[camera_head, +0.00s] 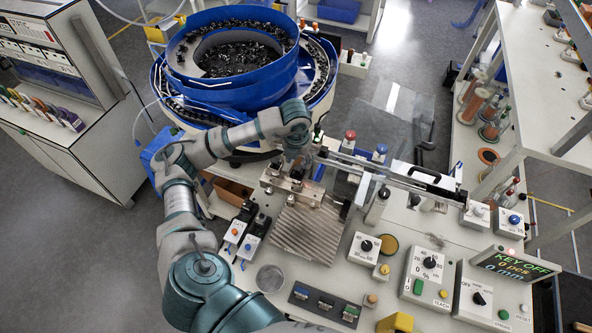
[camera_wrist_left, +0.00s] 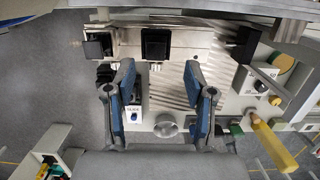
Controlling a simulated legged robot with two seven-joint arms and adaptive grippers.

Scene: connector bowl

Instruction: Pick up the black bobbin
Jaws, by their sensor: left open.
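A small square black part (camera_wrist_left: 155,44), which looks like the black bobbin, sits at a metal fixture (camera_wrist_left: 200,42) in the left wrist view. In the head view the fixture is partly hidden by my left gripper (camera_head: 297,172), so I cannot pick the bobbin out there. In the wrist view the left gripper (camera_wrist_left: 158,70) is open, with its two blue-padded fingers wide apart and nothing between them. The black part lies beyond the fingertips, about midway between them, and looks apart from them. My right gripper is not in view.
A blue bowl feeder (camera_head: 235,65) full of black parts stands behind the arm. A ribbed metal plate (camera_head: 305,230) lies in front of the fixture. A linear slide (camera_head: 390,172) runs to the right. Control boxes (camera_head: 428,270) and a display unit (camera_head: 505,285) crowd the front right.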

